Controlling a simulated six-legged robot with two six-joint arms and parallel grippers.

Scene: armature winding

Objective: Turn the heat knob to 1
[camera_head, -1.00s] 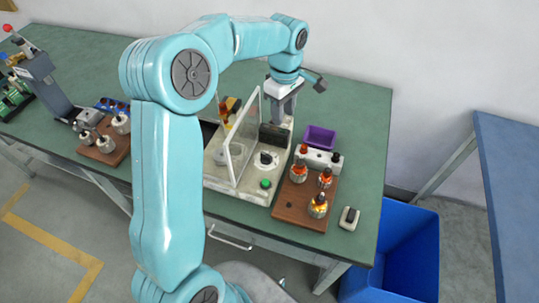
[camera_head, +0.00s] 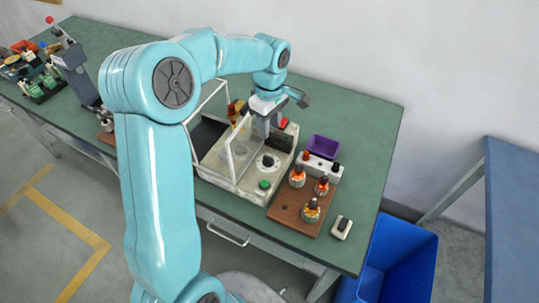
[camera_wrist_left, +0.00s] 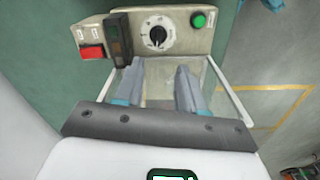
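The heat knob (camera_head: 268,161) is a black knob on a round white dial, on the front panel of a pale machine (camera_head: 225,184). The wrist view shows the knob (camera_wrist_left: 158,36) straight beyond my left fingers; the number it points to is too small to read. My left gripper (camera_head: 267,130) hangs over the machine, behind and above the knob. In the wrist view my left gripper (camera_wrist_left: 158,70) has its two fingers spread apart with nothing between them, clear of the knob. My right gripper is not in view.
By the knob are a green button (camera_wrist_left: 199,20), a dark display (camera_wrist_left: 118,38) and a red switch (camera_wrist_left: 91,52). A clear guard (camera_head: 240,148) stands left of the knob. A wooden board (camera_head: 292,212) with several glowing bottle-shaped parts and a purple bin (camera_head: 323,146) lie right.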

